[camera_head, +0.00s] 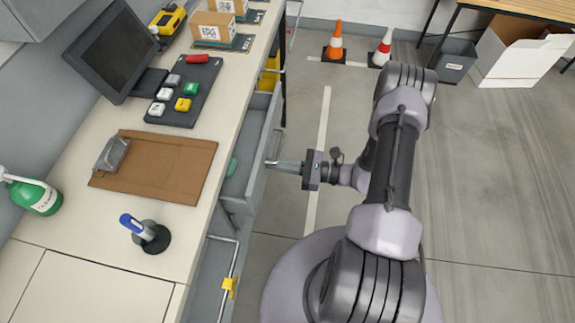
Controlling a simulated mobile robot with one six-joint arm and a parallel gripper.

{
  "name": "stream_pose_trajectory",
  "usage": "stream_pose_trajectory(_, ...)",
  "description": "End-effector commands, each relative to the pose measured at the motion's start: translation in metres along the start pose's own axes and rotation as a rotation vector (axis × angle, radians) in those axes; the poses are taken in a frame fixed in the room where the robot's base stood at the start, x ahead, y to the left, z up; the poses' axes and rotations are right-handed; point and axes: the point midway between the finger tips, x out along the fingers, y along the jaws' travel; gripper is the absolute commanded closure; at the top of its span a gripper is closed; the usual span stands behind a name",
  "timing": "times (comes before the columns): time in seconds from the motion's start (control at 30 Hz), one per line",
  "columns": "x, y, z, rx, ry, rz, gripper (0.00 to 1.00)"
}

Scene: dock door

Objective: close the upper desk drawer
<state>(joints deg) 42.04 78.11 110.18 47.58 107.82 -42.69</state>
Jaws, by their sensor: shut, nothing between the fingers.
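The upper desk drawer (262,140) is grey and stands pulled out from under the right edge of the pale desktop. Its inside shows from above, with a green thing (232,167) partly hidden by the desktop edge. My gripper (269,163) is shut and empty. It points left, with its fingertips at the drawer's front edge. I cannot tell whether they touch it.
On the desk (225,110) are a monitor (112,50), keypad (185,92), clipboard (155,168), pen holder (150,237) and green bottle (40,198).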

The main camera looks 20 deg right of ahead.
Motion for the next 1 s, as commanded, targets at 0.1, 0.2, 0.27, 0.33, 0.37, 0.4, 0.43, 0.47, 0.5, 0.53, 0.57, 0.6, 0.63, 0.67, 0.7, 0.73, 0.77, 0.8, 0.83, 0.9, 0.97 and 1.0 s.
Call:
stream_pose_trajectory(0.1,0.022,0.001,0.000,0.001,-0.001,0.004,1.00)
stream_pose_trajectory(0.2,0.038,0.001,0.000,0.000,0.000,0.002,1.00)
stream_pose_trajectory(0.27,0.047,0.001,0.000,0.000,0.000,0.003,1.00)
stream_pose_trajectory(0.33,0.056,0.001,0.000,0.001,0.000,0.002,1.00)
stream_pose_trajectory(0.37,0.059,0.001,0.000,0.001,0.000,0.002,1.00)
stream_pose_trajectory(0.4,0.063,0.001,0.000,0.001,-0.001,0.001,1.00)
stream_pose_trajectory(0.43,0.065,0.000,0.000,0.001,-0.001,0.001,1.00)
stream_pose_trajectory(0.47,0.067,0.000,0.000,0.001,-0.001,0.001,1.00)
stream_pose_trajectory(0.5,0.070,0.000,0.000,0.001,-0.001,0.000,1.00)
stream_pose_trajectory(0.53,0.071,0.000,0.000,0.001,-0.001,0.000,1.00)
stream_pose_trajectory(0.57,0.072,0.000,0.000,0.001,-0.001,0.000,1.00)
stream_pose_trajectory(0.6,0.074,0.000,0.000,0.001,-0.001,-0.001,1.00)
stream_pose_trajectory(0.63,0.074,0.000,0.000,0.001,-0.001,-0.001,1.00)
stream_pose_trajectory(0.67,0.075,0.000,0.000,0.001,-0.001,-0.001,1.00)
stream_pose_trajectory(0.7,0.075,0.000,0.001,0.001,-0.001,-0.001,1.00)
stream_pose_trajectory(0.73,0.076,0.000,0.001,0.000,-0.002,-0.001,1.00)
stream_pose_trajectory(0.77,0.076,-0.001,0.001,0.000,-0.002,-0.001,1.00)
stream_pose_trajectory(0.8,0.076,-0.001,0.001,0.000,-0.002,-0.001,1.00)
stream_pose_trajectory(0.83,0.076,-0.001,0.001,0.000,-0.002,-0.001,1.00)
stream_pose_trajectory(0.9,0.076,-0.001,0.001,0.000,-0.002,-0.001,1.00)
stream_pose_trajectory(0.97,0.076,-0.001,0.002,0.000,-0.003,-0.001,1.00)
stream_pose_trajectory(1.0,0.076,-0.001,0.002,0.000,-0.003,-0.001,1.00)
